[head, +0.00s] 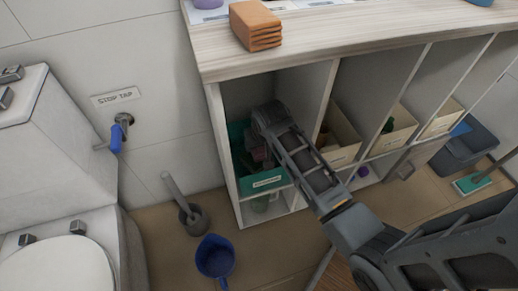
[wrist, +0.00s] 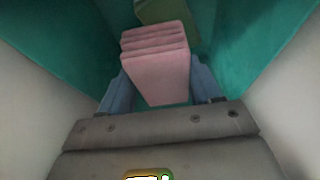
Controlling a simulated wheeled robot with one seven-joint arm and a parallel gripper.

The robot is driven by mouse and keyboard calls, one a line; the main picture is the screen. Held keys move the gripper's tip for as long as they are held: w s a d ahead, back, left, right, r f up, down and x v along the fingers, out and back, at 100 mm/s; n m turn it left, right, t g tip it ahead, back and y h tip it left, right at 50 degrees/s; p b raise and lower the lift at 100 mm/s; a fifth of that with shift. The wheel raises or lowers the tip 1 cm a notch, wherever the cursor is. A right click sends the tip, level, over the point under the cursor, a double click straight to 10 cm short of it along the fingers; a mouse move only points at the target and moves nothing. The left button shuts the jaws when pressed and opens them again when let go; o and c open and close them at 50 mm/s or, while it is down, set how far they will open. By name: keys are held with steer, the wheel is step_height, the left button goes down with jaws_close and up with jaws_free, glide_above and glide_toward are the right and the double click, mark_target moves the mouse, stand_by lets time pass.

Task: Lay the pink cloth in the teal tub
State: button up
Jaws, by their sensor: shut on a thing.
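The pink cloth (wrist: 156,70) is a folded stack held between the two blue fingers of my gripper (wrist: 160,92) in the wrist view. My gripper is shut on it. The teal tub (wrist: 60,55) surrounds the cloth in that view, with walls on both sides. In the head view the teal tub (head: 264,183) sits in the leftmost compartment of the shelf unit, with a label on its front. My arm reaches into that compartment, and my gripper is mostly hidden there. I cannot tell whether the cloth touches the tub floor.
A green item (wrist: 165,11) lies in the tub beyond the cloth. Pale compartment walls stand close on both sides. A folded orange cloth stack (head: 256,25) lies on the wooden top (head: 330,40). Cream bins (head: 390,130) fill compartments to the right. A blue jug (head: 215,258) stands on the floor.

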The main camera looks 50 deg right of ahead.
mark_target(259, 150)
steer(key=shift+f, duration=1.2)
steer(key=shift+f, duration=0.3)
steer(key=shift+f+b, duration=0.3)
steer(key=o, duration=1)
steer(key=shift+r, duration=0.1)
steer(key=shift+r, duration=0.3)
steer(key=p+v, duration=0.4)
steer(key=v, duration=0.8)
steer(key=shift+r, duration=0.3)
